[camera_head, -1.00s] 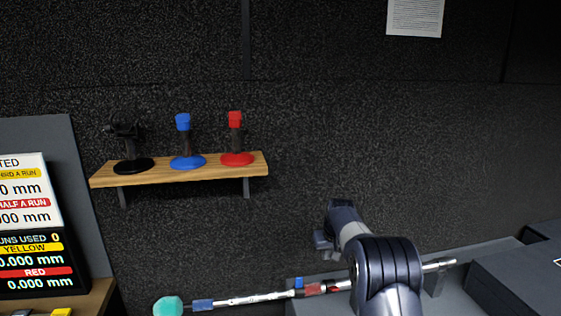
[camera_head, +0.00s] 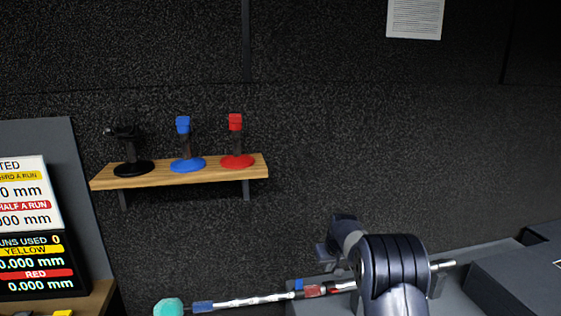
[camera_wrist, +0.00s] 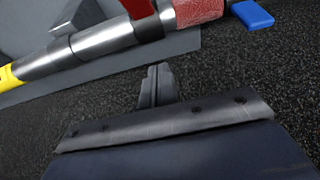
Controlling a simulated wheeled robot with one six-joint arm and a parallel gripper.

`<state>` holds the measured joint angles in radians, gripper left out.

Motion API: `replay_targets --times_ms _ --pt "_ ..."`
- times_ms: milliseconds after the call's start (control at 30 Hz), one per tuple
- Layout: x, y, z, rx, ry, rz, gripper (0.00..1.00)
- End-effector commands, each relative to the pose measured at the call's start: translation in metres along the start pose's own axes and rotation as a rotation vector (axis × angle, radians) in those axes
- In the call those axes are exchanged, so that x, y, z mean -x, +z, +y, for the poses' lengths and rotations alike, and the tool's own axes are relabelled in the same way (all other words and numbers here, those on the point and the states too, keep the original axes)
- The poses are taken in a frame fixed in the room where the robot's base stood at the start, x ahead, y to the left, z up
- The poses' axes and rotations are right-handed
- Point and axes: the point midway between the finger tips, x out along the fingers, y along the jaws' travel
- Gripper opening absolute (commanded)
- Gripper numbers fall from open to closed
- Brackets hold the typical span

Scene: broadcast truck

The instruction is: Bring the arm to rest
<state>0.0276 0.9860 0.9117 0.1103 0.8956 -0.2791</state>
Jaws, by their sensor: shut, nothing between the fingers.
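My arm (camera_head: 392,270) rises at the lower right of the head view, folded over the grey bench. In the head view the fingertips are hidden behind my own arm links. In the wrist view my gripper (camera_wrist: 158,85) is shut, with its narrow fingers together and nothing between them. The fingers point toward a metal pole (camera_wrist: 95,45) with a yellow section, a red clamp and a red sleeve, and appear apart from it.
The pole (camera_head: 260,299) with a teal ball end crosses the lower head view. A wooden shelf (camera_head: 215,173) on the dark wall holds black (camera_head: 130,168), blue (camera_head: 187,163) and red (camera_head: 237,161) stands. A scoreboard (camera_head: 30,225) stands left. Dark boxes (camera_head: 515,285) lie right.

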Motion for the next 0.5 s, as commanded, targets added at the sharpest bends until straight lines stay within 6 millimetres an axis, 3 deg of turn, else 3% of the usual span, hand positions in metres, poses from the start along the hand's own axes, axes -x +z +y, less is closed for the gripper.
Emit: replay_targets --times_ms 33,500 --pt "-0.0064 0.0021 0.0004 0.000 -0.003 0.012 0.00" --pt "-0.0027 0.0015 0.0003 0.005 -0.030 0.119 0.00"
